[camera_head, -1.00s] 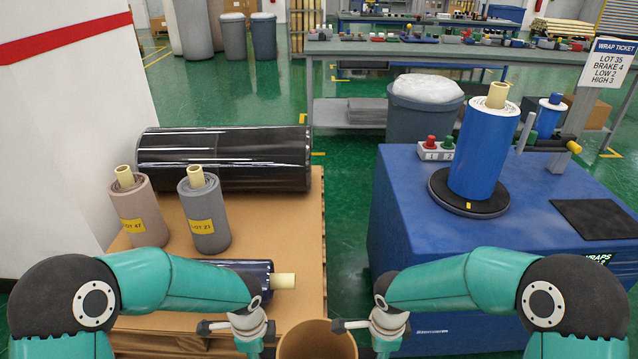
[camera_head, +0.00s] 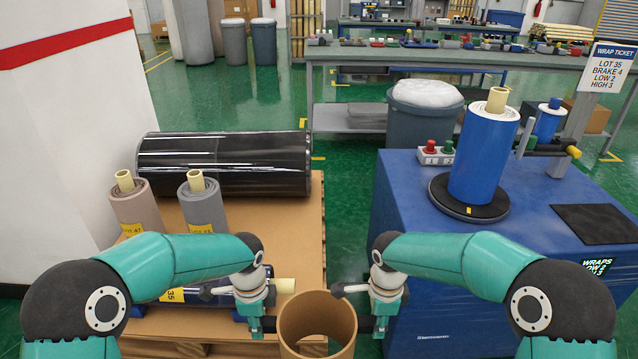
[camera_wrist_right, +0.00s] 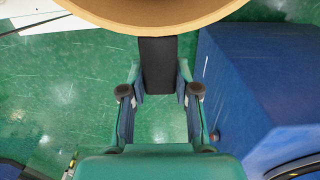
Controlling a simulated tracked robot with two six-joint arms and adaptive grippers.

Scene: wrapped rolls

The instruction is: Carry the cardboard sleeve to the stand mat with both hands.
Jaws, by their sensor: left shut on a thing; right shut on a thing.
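The cardboard sleeve (camera_head: 317,308), a brown open-topped tube, is upright at the bottom centre of the head view, its lower part cut off. My left gripper (camera_head: 264,326) is shut at its left side and my right gripper (camera_head: 372,326) at its right side, holding it between them. In the right wrist view the sleeve's rim (camera_wrist_right: 150,20) arcs across the top, beyond my right gripper's fingers (camera_wrist_right: 158,75). The stand mat, a flat black square (camera_head: 597,222), lies bare on the right of the blue machine top.
On the left pallet (camera_head: 270,225) are a black roll (camera_head: 225,163), two upright rolls and a lying roll partly hidden by my left arm.

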